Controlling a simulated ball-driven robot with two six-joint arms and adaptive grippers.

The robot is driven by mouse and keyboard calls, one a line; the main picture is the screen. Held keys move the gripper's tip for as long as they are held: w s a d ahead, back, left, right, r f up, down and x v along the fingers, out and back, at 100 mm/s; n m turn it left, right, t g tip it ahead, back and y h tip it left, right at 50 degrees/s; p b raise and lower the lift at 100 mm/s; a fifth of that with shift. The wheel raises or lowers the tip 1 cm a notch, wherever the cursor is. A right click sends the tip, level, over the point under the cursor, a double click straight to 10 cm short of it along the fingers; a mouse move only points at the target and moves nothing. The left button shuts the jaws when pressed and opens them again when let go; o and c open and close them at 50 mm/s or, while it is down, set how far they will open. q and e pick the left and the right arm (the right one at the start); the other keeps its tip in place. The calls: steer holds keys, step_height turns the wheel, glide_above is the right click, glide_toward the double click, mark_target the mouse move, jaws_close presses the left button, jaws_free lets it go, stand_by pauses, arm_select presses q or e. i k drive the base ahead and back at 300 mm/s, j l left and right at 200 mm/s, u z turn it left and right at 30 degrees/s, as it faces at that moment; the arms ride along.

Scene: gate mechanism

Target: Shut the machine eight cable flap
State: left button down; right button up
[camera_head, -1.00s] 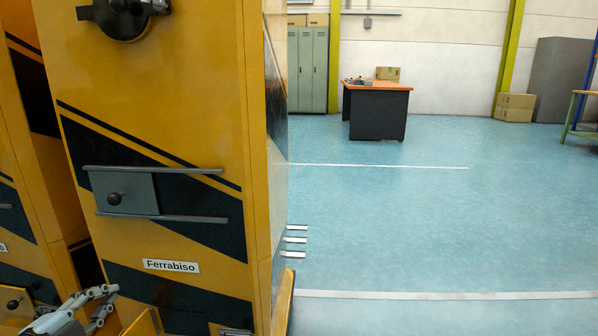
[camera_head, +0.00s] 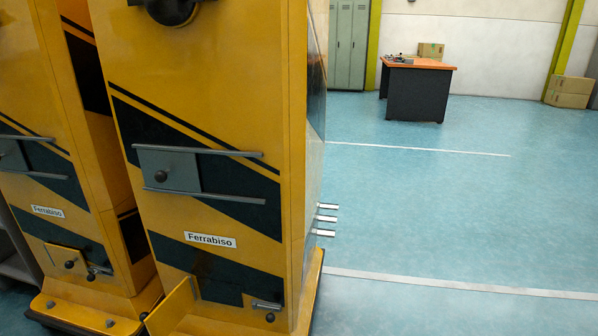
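A tall yellow machine (camera_head: 220,90) with dark diagonal bands and a "Ferrabiso" label (camera_head: 210,240) stands in front of me. No number eight is readable on it. Low on its front, a yellow cable flap (camera_head: 172,308) sticks out at an angle from the left side of a dark opening, so it stands open. The flap's lower part is cut off by the picture edge. A small grey latch with a dark knob (camera_head: 270,317) sits to the right of the opening. Neither gripper is in view.
A second yellow machine (camera_head: 50,100) stands close on the left, its small lower flap (camera_head: 62,257) lying against its front. A sliding plate with a knob (camera_head: 168,172) sits mid-height on the nearer machine. Open blue floor (camera_head: 430,220) lies to the right.

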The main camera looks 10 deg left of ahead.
mark_target(173, 309)
steer(key=j+z, duration=0.2)
steer(key=j, duration=0.4)
steer(key=i+j+z, duration=0.15)
steer(key=j, duration=0.5)
steer(key=j+z, duration=0.2)
steer(key=j, duration=0.4)
steer(key=k+j+z, duration=0.15)
steer(key=j, duration=0.5)
steer(key=j+z, duration=0.2)
steer(key=j, duration=0.4)
steer(key=k+j+z, duration=0.15)
steer(key=j, duration=0.45)
